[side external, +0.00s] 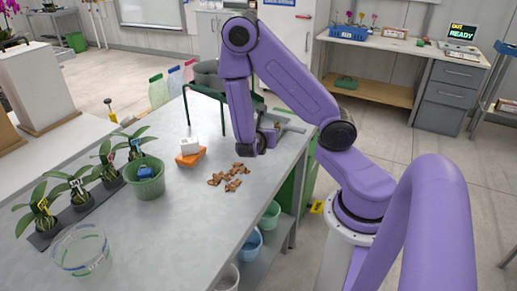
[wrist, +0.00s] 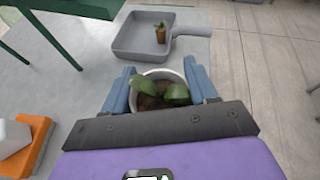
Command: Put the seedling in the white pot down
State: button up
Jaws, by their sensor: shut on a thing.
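The white pot (wrist: 160,73) sits between the two blue fingers of my gripper (wrist: 160,88) in the wrist view. Its seedling (wrist: 176,93) has a few broad green leaves over dark brown growing medium. My gripper is shut on this pot, one finger on each side. In the side view my gripper (side external: 264,143) is over the far part of the grey bench, and the arm hides the pot. I cannot tell whether the pot's base touches the bench.
A grey pan (wrist: 124,42) with a handle, holding a small brown potted plant (wrist: 160,34), lies just beyond. An orange block (wrist: 36,152) with a white piece is at left. Brown chips (side external: 230,178), a green pot (side external: 145,188) and a green stand (side external: 188,108) are on the bench.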

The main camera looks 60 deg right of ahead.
send_over(258, 157)
jog(key=f, duration=0.4)
jog(key=shift+s+a+f, duration=0.1)
jog(key=shift+s+f, duration=0.15)
jog(key=shift+f, duration=0.05)
jog(key=shift+w+f, duration=0.15)
jog(key=shift+f, duration=1.55)
jog(key=o, duration=1.1)
jog(key=shift+f, duration=0.1)
